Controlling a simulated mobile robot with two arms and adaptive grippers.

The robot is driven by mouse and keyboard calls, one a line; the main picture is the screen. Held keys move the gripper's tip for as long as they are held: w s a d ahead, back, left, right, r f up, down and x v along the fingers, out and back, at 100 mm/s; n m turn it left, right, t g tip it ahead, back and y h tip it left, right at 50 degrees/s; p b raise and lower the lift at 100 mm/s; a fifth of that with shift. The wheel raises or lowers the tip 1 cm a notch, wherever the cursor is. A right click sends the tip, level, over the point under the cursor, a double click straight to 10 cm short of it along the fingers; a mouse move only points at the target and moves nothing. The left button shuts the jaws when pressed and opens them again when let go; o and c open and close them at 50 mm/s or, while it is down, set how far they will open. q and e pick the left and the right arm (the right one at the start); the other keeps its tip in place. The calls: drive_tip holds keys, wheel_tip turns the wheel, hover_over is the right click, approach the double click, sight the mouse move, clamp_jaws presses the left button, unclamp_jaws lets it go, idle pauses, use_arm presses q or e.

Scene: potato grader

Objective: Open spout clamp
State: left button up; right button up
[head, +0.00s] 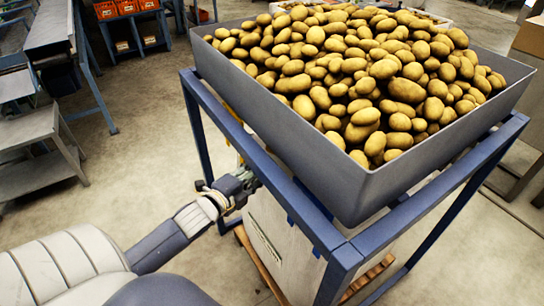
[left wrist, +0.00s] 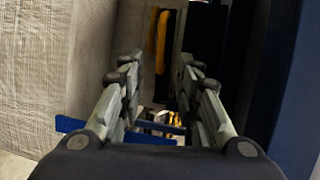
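In the left wrist view a yellow upright bar (left wrist: 161,42), possibly the handle of the spout clamp, stands beyond and between my fingertips. The clamp's body cannot be made out. My left gripper (left wrist: 158,72) is open, its two fingers apart with nothing seen between their tips. In the head view my left gripper (head: 246,181) reaches in beside the blue frame, below the hopper's left edge. The grey hopper (head: 290,137) is heaped with potatoes (head: 350,70); its underside and spout are hidden. My right gripper is in neither view.
The blue frame (head: 262,160) carries the hopper, and its legs and rails stand close to my left arm. A pale box or bag (head: 280,235) sits under it on a wooden pallet (head: 262,262). The floor at left is clear up to a grey step (head: 40,150).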

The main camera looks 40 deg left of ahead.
use_arm(q)
drive_tip(key=p+x, duration=0.1)
drive_tip(key=x, duration=0.9)
clamp_jaws()
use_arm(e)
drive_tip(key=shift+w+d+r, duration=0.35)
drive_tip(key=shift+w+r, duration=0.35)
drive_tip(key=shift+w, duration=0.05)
